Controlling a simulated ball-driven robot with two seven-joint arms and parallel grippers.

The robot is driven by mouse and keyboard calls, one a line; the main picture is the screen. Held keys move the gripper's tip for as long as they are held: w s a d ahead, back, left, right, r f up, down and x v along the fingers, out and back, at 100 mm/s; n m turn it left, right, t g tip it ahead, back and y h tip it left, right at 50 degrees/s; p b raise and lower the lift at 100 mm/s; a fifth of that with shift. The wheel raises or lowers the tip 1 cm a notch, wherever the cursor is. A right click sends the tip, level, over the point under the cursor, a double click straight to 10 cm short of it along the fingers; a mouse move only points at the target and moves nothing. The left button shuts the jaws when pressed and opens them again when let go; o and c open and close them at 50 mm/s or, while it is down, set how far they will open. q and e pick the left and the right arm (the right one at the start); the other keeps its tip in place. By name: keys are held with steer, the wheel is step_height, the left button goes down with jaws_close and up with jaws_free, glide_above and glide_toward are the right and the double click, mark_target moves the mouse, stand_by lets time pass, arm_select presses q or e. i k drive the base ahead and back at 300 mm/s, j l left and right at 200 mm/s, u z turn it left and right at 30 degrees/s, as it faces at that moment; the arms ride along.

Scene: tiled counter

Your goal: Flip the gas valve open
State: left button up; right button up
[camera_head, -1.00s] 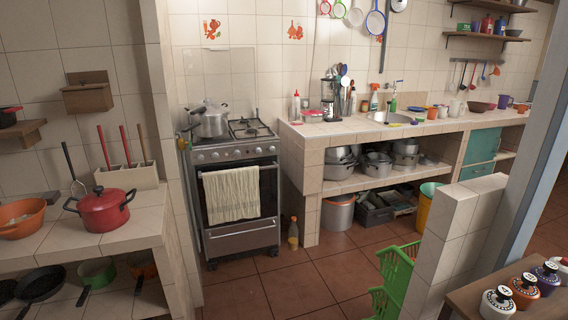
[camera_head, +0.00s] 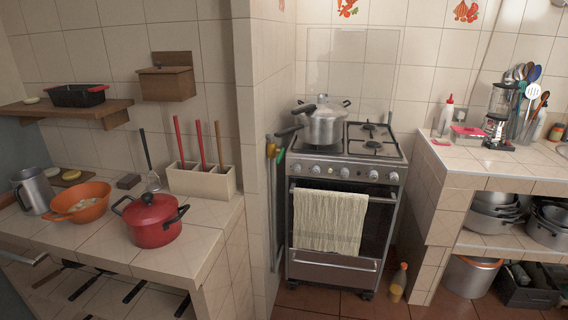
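A small yellow and green fitting (camera_head: 272,151), which looks like the gas valve, sits at the edge of the tiled partition wall just left of the stove. A thin pipe or hose seems to run down below it. It is small, and I cannot tell which way its handle is turned. The stove (camera_head: 345,169) stands right beside it, with a pressure cooker (camera_head: 322,126) on top and a towel (camera_head: 330,221) over the oven door. Neither of my grippers shows in the head view.
A tiled counter (camera_head: 195,243) on the left holds a red pot (camera_head: 152,220), an orange bowl (camera_head: 79,203) and a utensil holder (camera_head: 200,180). A bottle (camera_head: 398,283) stands on the floor right of the stove. The tiled floor (camera_head: 320,301) before the stove looks clear.

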mark_target(279, 158)
steer(key=i+l+u, duration=0.15)
steer(key=i+l, duration=0.15)
steer(key=i+l+u, duration=0.1)
steer(key=i+l, duration=0.4)
steer(key=i, duration=0.2)
steer(key=i+l, duration=0.6)
steer(key=i+j+u, duration=0.05)
steer(key=i, duration=0.05)
